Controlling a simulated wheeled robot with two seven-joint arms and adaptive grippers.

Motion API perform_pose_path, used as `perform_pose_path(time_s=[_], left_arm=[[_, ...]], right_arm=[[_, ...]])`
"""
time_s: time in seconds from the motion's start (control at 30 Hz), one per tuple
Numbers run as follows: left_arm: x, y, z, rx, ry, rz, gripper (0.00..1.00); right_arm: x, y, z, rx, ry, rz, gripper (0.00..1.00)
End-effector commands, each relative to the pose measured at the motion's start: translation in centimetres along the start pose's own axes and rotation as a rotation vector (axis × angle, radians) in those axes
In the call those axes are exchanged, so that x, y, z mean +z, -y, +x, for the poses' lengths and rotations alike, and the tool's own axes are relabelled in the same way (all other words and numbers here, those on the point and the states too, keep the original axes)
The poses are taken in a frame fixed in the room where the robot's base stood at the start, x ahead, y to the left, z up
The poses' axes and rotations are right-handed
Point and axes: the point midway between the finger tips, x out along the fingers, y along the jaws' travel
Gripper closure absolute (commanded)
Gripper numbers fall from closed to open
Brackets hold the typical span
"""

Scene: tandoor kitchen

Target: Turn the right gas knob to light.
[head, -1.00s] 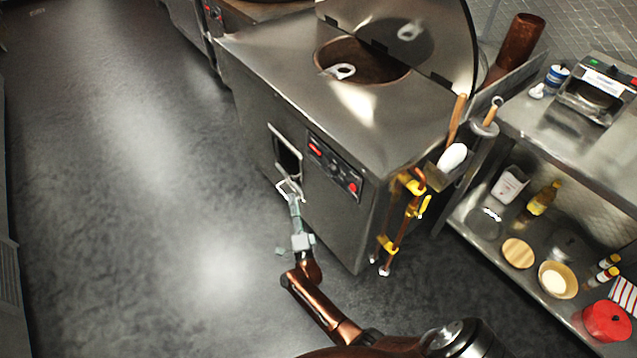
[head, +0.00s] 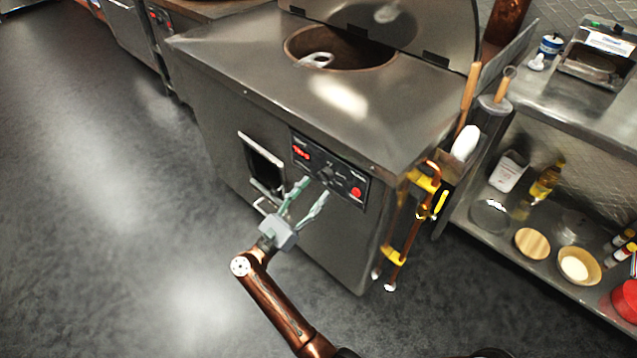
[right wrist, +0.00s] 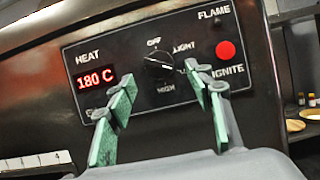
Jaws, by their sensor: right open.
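The black gas knob (right wrist: 158,67) sits mid-panel in the right wrist view, with OFF above it, LIGHT to its upper right and HIGH below. I cannot tell surely which mark its pointer meets. Its control panel (head: 343,180) is on the front of the steel tandoor (head: 335,232). My right gripper (head: 315,187) is open and empty in front of the panel. In the right wrist view its two green-padded fingers (right wrist: 161,82) stand on either side of the knob, apart from it. My left gripper is not in view.
On the panel are a red 180 C display (right wrist: 95,80) and a red IGNITE button (right wrist: 226,50). A door opening (head: 262,165) is left of the panel. Copper gas pipes with yellow valves (head: 408,222) stand at the right corner. A loaded steel shelf (head: 490,247) is further right.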

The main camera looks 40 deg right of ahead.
Motion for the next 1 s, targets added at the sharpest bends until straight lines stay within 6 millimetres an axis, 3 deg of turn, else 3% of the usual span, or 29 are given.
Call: perform_pose_path(time_s=[0.1, 0.3, 0.63, 1.0], left_arm=[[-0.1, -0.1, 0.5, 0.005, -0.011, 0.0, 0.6], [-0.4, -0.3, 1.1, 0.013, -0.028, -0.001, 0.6], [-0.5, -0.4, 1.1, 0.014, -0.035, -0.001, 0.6], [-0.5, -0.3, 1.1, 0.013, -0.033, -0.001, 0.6]], right_arm=[[-0.1, 0.1, 1.9, -0.002, 0.003, -0.002, 0.52], [-0.1, 0.0, 3.7, 0.0, 0.002, -0.004, 0.52], [-0.1, 0.0, 4.0, 0.001, 0.002, -0.004, 0.53], [-0.1, 0.0, 4.0, 0.002, 0.002, -0.005, 0.78]])
